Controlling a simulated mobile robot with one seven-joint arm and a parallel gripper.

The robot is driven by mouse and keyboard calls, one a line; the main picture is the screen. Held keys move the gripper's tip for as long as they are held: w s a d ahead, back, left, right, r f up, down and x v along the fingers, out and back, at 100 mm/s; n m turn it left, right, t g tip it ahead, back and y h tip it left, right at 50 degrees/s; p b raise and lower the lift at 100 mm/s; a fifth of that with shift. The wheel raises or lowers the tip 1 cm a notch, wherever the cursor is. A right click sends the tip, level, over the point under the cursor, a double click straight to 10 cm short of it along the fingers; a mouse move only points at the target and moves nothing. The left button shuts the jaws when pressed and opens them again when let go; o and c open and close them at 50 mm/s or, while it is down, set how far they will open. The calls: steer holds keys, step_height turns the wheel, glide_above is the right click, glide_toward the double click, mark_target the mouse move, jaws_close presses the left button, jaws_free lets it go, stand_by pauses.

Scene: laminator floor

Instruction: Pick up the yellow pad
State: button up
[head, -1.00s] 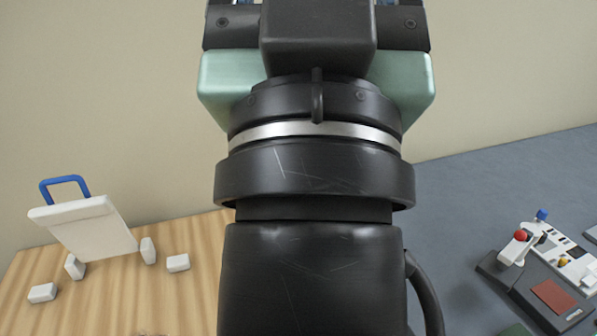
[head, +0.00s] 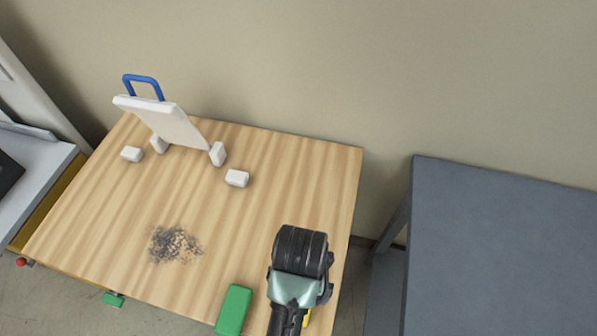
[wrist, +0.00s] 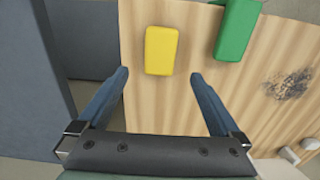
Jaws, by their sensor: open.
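The yellow pad (wrist: 161,50) lies on the wooden table near its edge. In the wrist view it sits just beyond my fingertips, roughly centred between them. In the head view only a sliver of yellow (head: 307,318) shows beside my arm, which hides the rest. My gripper (wrist: 159,75) is open and empty above the table, with its two blue-grey fingers spread wider than the pad. No contact with the pad shows.
A green block (wrist: 237,28) lies close beside the pad; it also shows in the head view (head: 233,310). Dark crumbs (head: 174,245), a tilted white board (head: 168,122) and several white blocks share the wooden table (head: 290,190). A grey table (head: 500,250) stands right, across a gap.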

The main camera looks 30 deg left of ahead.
step_height(320, 180, down, 5)
steer(key=shift+w+f, duration=0.1)
steer(key=shift+f, duration=0.1)
steer(key=shift+s+f+p, duration=0.2)
steer(key=shift+f+p, duration=0.2)
steer(key=shift+f, duration=2.35)
steer(key=c, duration=1.3)
step_height(320, 180, up, 10)
steer(key=shift+r, duration=0.1)
